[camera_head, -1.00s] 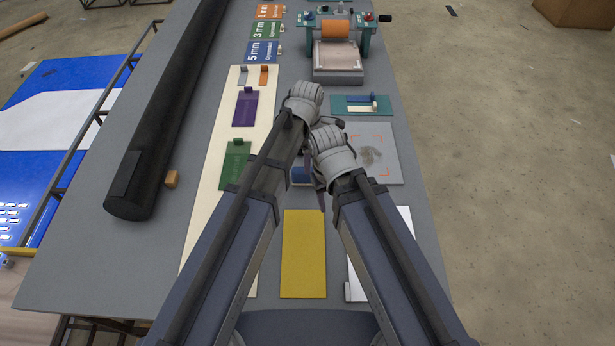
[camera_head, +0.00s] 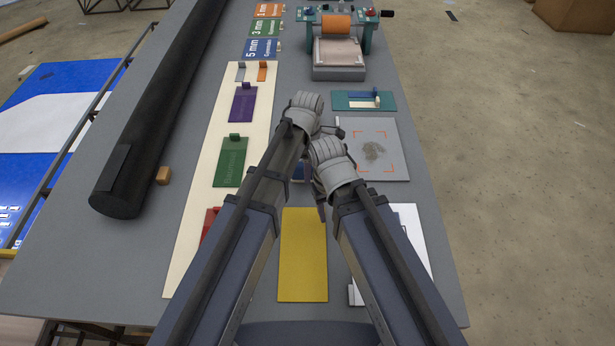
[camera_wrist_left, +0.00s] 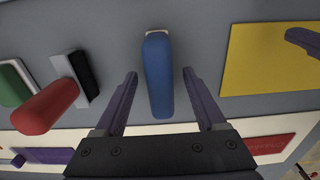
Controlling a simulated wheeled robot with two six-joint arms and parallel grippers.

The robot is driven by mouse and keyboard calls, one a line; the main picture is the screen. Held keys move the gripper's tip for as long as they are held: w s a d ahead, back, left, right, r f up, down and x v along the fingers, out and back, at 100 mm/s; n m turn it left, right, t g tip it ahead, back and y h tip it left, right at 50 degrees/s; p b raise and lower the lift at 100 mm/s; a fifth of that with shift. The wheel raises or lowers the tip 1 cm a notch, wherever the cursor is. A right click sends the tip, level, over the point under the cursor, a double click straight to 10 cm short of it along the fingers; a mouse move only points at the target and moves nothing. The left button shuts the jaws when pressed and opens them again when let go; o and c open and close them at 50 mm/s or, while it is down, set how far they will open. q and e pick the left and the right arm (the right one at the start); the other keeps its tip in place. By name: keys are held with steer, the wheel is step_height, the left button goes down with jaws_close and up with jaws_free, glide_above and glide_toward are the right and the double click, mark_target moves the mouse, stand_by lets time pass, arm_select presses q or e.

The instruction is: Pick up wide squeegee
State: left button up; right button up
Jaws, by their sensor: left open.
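A blue-handled tool (camera_wrist_left: 158,75) with a small cream end lies on the grey table in the left wrist view. I cannot tell whether it is the wide squeegee; a scrap of blue (camera_head: 298,172) shows between my arms in the head view. My left gripper (camera_wrist_left: 160,74) is open, with one purple finger on each side of the blue handle and gaps visible on both sides. A red-handled tool (camera_wrist_left: 46,106) with a black and white head lies to the left. My right gripper (camera_head: 320,205) is mostly hidden by its wrist; one finger shows in the left wrist view (camera_wrist_left: 304,41).
A yellow sheet (camera_head: 303,255) lies near the front of the table. A cream strip (camera_head: 205,205) carries purple (camera_head: 243,103), green (camera_head: 231,162) and red (camera_head: 209,222) plates. A dark roll (camera_head: 150,140) is at left. A grey plate (camera_head: 385,150) lies at right.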

arm_select(q)
jaws_close()
stand_by(0.6)
